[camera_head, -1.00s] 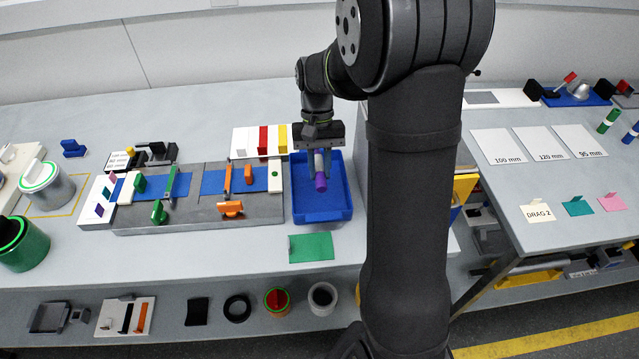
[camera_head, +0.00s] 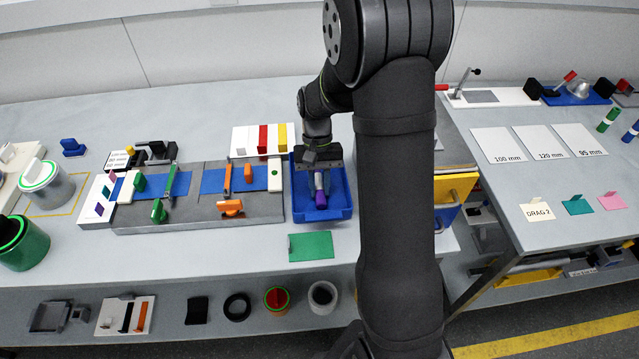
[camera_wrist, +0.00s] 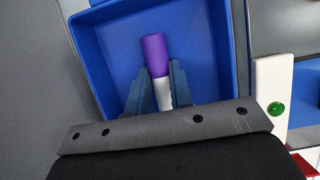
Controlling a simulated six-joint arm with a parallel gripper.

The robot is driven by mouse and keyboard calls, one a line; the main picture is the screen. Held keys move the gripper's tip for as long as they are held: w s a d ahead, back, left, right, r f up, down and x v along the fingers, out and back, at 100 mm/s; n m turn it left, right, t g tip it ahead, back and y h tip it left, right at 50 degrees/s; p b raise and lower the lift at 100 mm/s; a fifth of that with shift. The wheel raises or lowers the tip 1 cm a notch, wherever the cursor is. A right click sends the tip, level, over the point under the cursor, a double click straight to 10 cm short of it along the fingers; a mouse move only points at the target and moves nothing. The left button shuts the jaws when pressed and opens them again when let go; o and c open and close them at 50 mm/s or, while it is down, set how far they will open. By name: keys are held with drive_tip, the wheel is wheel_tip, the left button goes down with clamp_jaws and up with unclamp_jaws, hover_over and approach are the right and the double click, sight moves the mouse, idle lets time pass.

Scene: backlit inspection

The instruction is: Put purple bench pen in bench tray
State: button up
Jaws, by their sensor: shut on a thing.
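The purple bench pen (camera_head: 320,198) has a purple end and a white body. My gripper (camera_head: 320,184) is shut on it, and the pen is over or inside the blue bench tray (camera_head: 343,207). In the wrist view, my gripper (camera_wrist: 161,84) has its two fingers on either side of the white part of the pen, and the purple end (camera_wrist: 154,55) sticks out past the fingertips. The tray (camera_wrist: 88,52) surrounds the pen there. I cannot tell whether the pen touches the tray floor. The gripper hides the back of the tray.
A grey fixture (camera_head: 185,217) with blue strips and green and orange clamps stands left of the tray. A white block with a green button (camera_head: 274,174) stands close beside it. A green card (camera_head: 311,247) lies in front. Bare table lies right of the card.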

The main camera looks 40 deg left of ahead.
drive_tip(key=o, duration=0.8)
drive_tip(key=shift+o, duration=0.2)
drive_tip(key=v, duration=1.7)
drive_tip(key=shift+w+r, duration=0.2)
drive_tip(key=shift+w, duration=0.05)
drive_tip(key=shift+a+f, duration=0.1)
drive_tip(key=shift+a, duration=0.05)
drive_tip(key=x, duration=1.7)
drive_tip(key=shift+s+f, duration=0.1)
drive_tip(key=shift+s, duration=0.15)
drive_tip(key=shift+r, duration=0.25)
